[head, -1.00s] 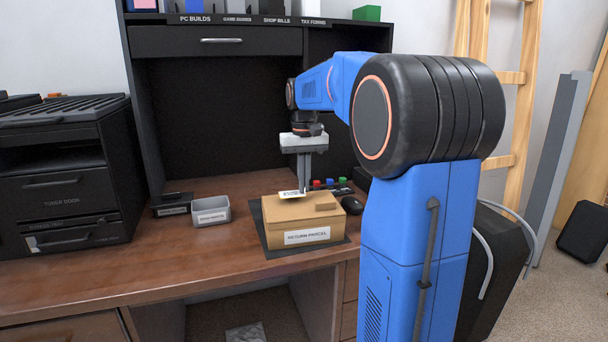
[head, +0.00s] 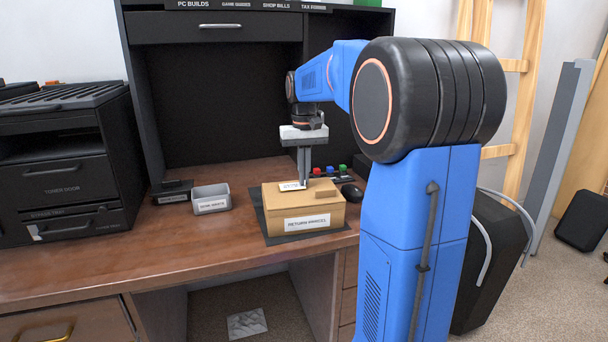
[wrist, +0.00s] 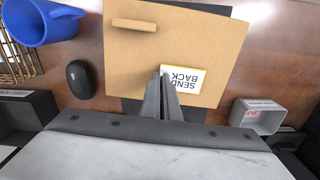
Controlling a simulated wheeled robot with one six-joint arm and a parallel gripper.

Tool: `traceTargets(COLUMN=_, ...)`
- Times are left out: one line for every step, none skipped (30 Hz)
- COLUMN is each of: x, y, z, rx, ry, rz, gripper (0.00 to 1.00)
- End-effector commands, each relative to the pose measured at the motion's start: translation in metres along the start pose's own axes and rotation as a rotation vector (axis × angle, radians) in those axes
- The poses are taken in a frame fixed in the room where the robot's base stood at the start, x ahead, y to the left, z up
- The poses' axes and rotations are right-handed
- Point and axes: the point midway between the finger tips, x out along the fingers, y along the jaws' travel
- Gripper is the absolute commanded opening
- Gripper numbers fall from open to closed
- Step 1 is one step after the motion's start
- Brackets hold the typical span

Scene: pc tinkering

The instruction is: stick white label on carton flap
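The tan carton (head: 285,204) sits on a dark mat on the wooden desk, its closed top facing up and a "RETURN PARCEL" label on its front. The white label (head: 292,185) is at the left part of the carton top. In the wrist view the label (wrist: 185,80) has a yellow edge and reads "SEND BACK", over the flap (wrist: 190,40). My gripper (head: 303,183) points down over the carton, its fingers (wrist: 165,78) close together on the label's edge. The label looks flat on or just above the flap; I cannot tell whether it touches.
A grey bin (head: 211,200) and a small dark tray (head: 172,193) stand left of the carton. A black mouse (head: 352,193) lies to its right. A blue mug (wrist: 42,22) shows in the wrist view. A black printer (head: 65,170) fills the desk's left.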

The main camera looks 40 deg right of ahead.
Motion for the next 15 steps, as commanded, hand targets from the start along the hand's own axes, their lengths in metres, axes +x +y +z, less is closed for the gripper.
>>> traceTargets(x=0.0007, y=0.0000, z=0.0000, rx=0.000, ry=0.000, rz=0.000, gripper=0.00)
traceTargets(x=0.0011, y=0.0000, z=0.0000, rx=0.000, ry=0.000, rz=0.000, gripper=0.00)
traceTargets(x=0.0016, y=0.0000, z=0.0000, rx=0.000, ry=0.000, rz=0.000, gripper=0.00)
traceTargets(x=0.0020, y=0.0000, z=0.0000, rx=0.000, ry=0.000, rz=0.000, gripper=0.00)
traceTargets(x=0.0023, y=0.0000, z=0.0000, rx=0.000, ry=0.000, rz=0.000, gripper=0.00)
traceTargets(x=0.0028, y=0.0000, z=0.0000, rx=0.000, ry=0.000, rz=0.000, gripper=0.00)
traceTargets(x=0.0032, y=0.0000, z=-0.0001, rx=0.000, ry=0.000, rz=0.000, gripper=0.00)
traceTargets(x=0.0036, y=0.0000, z=-0.0001, rx=0.000, ry=0.000, rz=0.000, gripper=0.00)
traceTargets(x=0.0041, y=0.0000, z=-0.0001, rx=0.000, ry=0.000, rz=0.000, gripper=0.00)
traceTargets(x=0.0045, y=0.0000, z=-0.0001, rx=0.000, ry=0.000, rz=0.000, gripper=0.00)
traceTargets(x=0.0049, y=0.0000, z=-0.0001, rx=0.000, ry=0.000, rz=0.000, gripper=0.00)
traceTargets(x=0.0054, y=0.0000, z=0.0000, rx=0.000, ry=0.000, rz=0.000, gripper=0.00)
traceTargets(x=0.0057, y=0.0000, z=0.0000, rx=0.000, ry=0.000, rz=0.000, gripper=0.00)
traceTargets(x=0.0055, y=0.0000, z=-0.0001, rx=0.000, ry=0.000, rz=0.000, gripper=0.00)
traceTargets(x=0.0055, y=0.0000, z=-0.0001, rx=0.000, ry=0.000, rz=0.000, gripper=0.00)
